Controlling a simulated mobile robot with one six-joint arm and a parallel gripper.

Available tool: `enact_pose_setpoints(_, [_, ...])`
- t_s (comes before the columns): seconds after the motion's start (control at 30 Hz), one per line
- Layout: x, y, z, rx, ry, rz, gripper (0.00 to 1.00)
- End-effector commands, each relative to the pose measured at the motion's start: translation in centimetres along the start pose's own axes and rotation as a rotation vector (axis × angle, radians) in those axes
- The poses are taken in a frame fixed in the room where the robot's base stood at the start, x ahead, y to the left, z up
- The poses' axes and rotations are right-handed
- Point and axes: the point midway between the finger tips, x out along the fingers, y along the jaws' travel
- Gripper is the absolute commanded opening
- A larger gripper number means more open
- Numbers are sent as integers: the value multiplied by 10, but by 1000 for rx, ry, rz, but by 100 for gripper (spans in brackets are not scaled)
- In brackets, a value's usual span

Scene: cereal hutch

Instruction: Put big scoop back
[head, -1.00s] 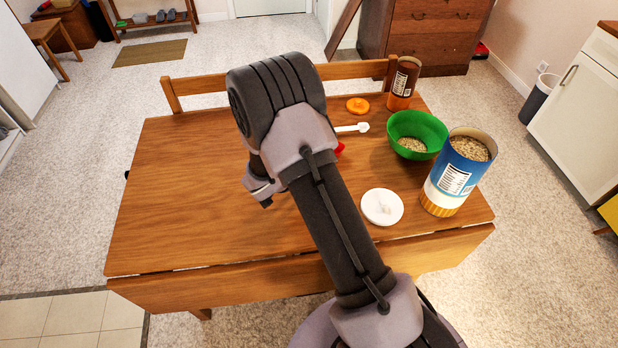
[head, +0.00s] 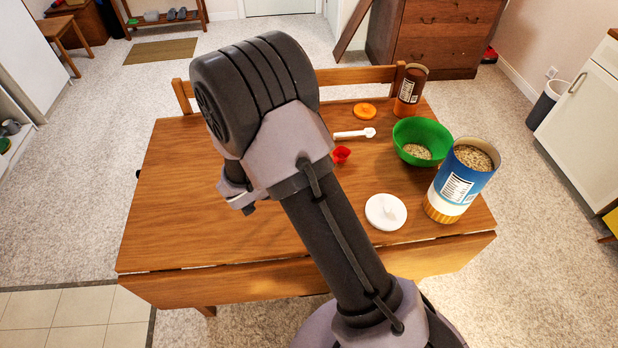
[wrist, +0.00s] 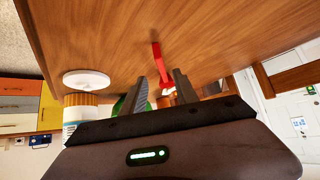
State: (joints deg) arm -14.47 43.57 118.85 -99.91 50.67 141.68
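A red scoop (head: 341,155) lies on the table, just right of my arm in the head view. In the wrist view the red scoop (wrist: 157,58) shows beyond and between my fingers, its handle pointing up in the picture. My gripper (wrist: 160,76) is open, its two fingers apart with nothing visibly held. A white scoop (head: 355,134) with a long handle lies farther back on the table. A blue, white and orange canister (head: 461,184) of oats stands open at the right. Its likely lid, a white disc (head: 386,212), lies beside it. My arm hides part of the table.
A green bowl (head: 421,136) with some oats stands behind the canister. A brown and orange container (head: 409,92) and an orange lid (head: 364,111) are at the back right. A chair back (head: 350,76) borders the far edge. The table's left side (head: 170,200) is clear.

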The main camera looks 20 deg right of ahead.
Motion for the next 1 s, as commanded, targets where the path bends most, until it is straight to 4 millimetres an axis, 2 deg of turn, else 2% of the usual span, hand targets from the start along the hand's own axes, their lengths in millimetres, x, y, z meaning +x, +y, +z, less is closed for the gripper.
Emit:
enact_pose_setpoints(0.1, [-15,1,-3,1,-1,3,36])
enact_pose_setpoints(0.17, [-27,8,-16,-4,-9,19,36])
enact_pose_setpoints(0.27, [-68,40,-57,-31,-69,70,36])
enact_pose_setpoints(0.3, [-91,60,-72,-52,-118,84,36])
enact_pose_setpoints(0.37, [-128,92,-86,-92,-214,77,36])
enact_pose_setpoints(0.4, [-153,111,-89,-123,-286,45,36])
enact_pose_setpoints(0.53, [-235,153,-78,-246,-473,-207,36])
enact_pose_setpoints(0.6, [-272,161,-68,-312,-507,-382,36])
enact_pose_setpoints(0.7, [-308,164,-59,-384,-495,-583,36])
enact_pose_setpoints(0.8, [-326,164,-55,-421,-473,-684,36])
enact_pose_setpoints(1.0, [-330,164,-54,-434,-468,-705,36])
